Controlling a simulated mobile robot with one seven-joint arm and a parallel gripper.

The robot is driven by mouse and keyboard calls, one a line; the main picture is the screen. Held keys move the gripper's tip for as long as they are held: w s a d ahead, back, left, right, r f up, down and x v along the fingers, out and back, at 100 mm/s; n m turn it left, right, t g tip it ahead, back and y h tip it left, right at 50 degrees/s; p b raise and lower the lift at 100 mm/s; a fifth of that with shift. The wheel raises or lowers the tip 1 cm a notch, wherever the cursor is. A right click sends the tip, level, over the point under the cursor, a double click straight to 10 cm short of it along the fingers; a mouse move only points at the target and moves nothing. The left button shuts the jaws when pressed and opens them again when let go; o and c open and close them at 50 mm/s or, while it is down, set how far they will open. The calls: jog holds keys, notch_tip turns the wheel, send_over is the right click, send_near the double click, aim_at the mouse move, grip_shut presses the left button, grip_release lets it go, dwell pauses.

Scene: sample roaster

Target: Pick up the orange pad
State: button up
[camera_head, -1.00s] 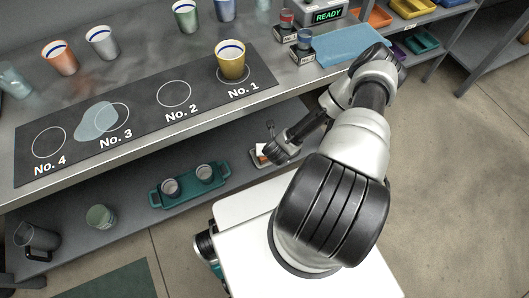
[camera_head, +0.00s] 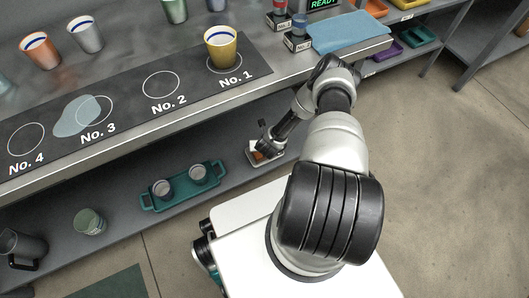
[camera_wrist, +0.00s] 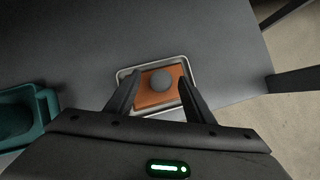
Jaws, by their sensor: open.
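The orange pad (camera_wrist: 147,98) lies in a small pale-rimmed tray (camera_wrist: 124,76) on the lower shelf. A grey round piece (camera_wrist: 160,79) sits on top of the pad; I cannot tell whether it is fixed to it. In the head view only a bit of the orange pad (camera_head: 258,156) shows beneath my gripper. My gripper (camera_wrist: 159,84) is open and empty, its fingers pointing at the tray, one to each side of the grey piece as seen from the wrist. I cannot tell the remaining height. It also shows in the head view (camera_head: 265,141).
A teal tray (camera_head: 152,203) with two cups stands left of the pad's tray. The upper counter (camera_head: 300,68) overhangs the shelf, with a yellow cup (camera_head: 221,49) and a blue cloth (camera_head: 348,30). The shelf around the pad's tray is mostly clear.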

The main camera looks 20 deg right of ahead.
jog(key=shift+x, duration=0.95)
jog(key=shift+d, duration=0.1)
jog(key=shift+c, duration=0.3)
jog(key=shift+r, duration=0.1)
grip_shut()
jog(key=shift+r, duration=0.1)
